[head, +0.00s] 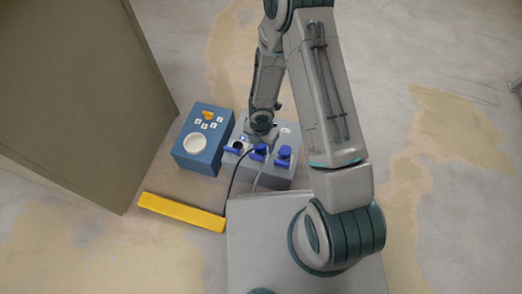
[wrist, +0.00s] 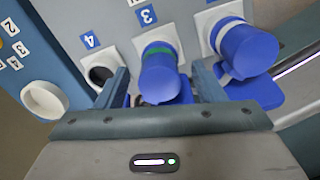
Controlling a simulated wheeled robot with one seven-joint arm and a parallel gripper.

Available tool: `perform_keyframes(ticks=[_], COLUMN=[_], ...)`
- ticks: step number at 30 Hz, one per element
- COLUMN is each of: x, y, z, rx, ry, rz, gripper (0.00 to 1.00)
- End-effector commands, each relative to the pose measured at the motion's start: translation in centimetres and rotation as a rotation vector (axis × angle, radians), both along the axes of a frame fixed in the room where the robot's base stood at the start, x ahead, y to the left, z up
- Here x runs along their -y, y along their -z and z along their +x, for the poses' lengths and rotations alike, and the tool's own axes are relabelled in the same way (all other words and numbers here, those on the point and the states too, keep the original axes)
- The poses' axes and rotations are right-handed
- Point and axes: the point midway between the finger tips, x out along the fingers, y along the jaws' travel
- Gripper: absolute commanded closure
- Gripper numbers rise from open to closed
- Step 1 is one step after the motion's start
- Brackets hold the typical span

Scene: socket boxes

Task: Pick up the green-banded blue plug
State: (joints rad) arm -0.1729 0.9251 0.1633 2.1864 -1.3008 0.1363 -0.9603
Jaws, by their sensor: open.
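The green-banded blue plug (wrist: 158,80) stands in the socket marked 3 on the grey box (head: 272,180). Its green band shows near the socket in the wrist view. My gripper (wrist: 161,70) is open, with one finger on each side of this plug; I cannot tell whether either finger touches it. In the head view, the plug (head: 258,152) sits just below the end of my arm, and the fingers are hard to make out. A white-banded blue plug (wrist: 246,50) stands in the socket to the right, close to my right finger.
An empty dark socket marked 4 (wrist: 101,75) lies left of my left finger. A blue box (head: 188,162) with a round white socket (head: 195,143) stands left of the grey box. A yellow bar (head: 180,211) lies on the floor; a large cabinet (head: 75,90) stands left.

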Motion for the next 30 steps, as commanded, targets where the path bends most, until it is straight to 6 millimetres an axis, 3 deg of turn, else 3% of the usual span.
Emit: perform_keyframes(ticks=[1, 3, 11, 17, 30], x=[-0.09, -0.1, -0.09, -0.08, -0.08], y=[1.14, 1.6, 1.57, 1.57, 0.99], z=[-0.02, -0.01, -0.01, -0.01, 0.01], rx=[0.0, 0.0, 0.0, 0.0, 0.001], ry=[-0.002, -0.002, -0.001, -0.001, -0.001], rz=[0.0, 0.001, 0.001, 0.001, 0.001], gripper=[0.38, 0.38, 0.38, 0.88, 0.89])
